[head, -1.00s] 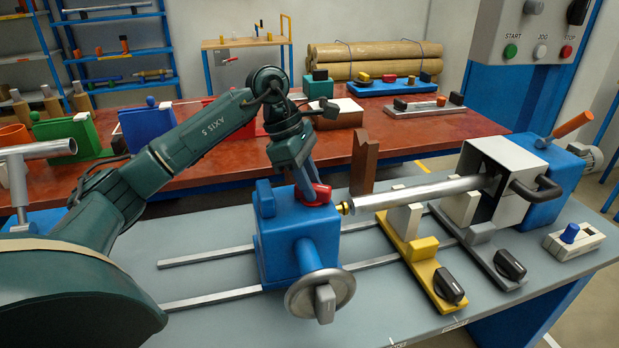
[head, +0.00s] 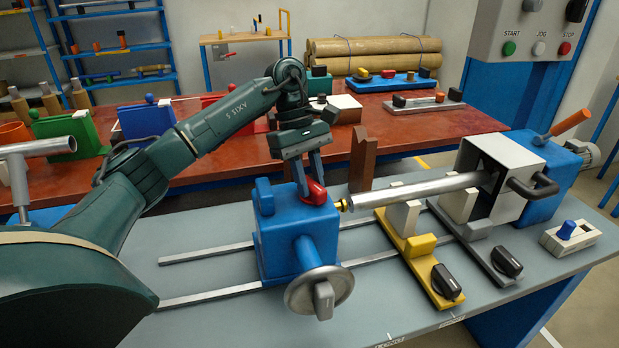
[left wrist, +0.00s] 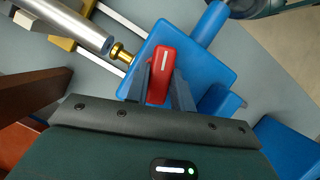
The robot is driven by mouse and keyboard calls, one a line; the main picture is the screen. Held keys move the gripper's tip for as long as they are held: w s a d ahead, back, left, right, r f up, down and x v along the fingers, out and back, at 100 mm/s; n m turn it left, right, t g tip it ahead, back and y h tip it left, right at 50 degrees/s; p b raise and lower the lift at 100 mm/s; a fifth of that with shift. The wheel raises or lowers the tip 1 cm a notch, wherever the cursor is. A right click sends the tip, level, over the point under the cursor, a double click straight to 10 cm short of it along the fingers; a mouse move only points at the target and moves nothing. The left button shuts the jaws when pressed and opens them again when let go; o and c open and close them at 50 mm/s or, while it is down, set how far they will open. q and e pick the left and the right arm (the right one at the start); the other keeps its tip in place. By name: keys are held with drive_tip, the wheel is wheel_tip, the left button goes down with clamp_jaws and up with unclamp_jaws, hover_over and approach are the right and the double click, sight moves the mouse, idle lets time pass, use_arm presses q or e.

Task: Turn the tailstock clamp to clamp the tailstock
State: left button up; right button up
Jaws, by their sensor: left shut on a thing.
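The blue tailstock (head: 290,235) stands on two rails on the grey bench, with a handwheel (head: 320,291) at its near side. The red tailstock clamp (head: 315,193) is on its top; in the left wrist view the red lever (left wrist: 162,62), with a white line along it, sits between the fingers. My left gripper (head: 309,182) points down and is shut on this lever. The brass tip (left wrist: 121,54) of the tailstock faces the end of the grey bar (head: 420,190); I cannot tell whether they touch. My right gripper is not in view.
A brown upright piece (head: 362,160) stands just behind the bar's end. A yellow support (head: 421,262) and a grey support (head: 484,250) with black knobs stand right of the tailstock. The white and blue headstock (head: 500,160) is farther right.

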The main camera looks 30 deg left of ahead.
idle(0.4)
use_arm(q)
drive_tip(key=o, duration=1)
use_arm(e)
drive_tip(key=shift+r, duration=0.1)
use_arm(q)
drive_tip(key=shift+r, duration=0.15)
drive_tip(key=p+v, duration=0.3)
drive_tip(key=v, duration=1)
drive_tip(key=shift+a, duration=0.1)
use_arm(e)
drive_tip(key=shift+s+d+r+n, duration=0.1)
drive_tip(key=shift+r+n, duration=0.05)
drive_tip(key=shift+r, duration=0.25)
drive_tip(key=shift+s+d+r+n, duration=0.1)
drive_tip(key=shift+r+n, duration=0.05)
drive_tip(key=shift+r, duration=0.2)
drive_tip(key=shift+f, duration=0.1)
use_arm(q)
drive_tip(key=shift+s, duration=0.1)
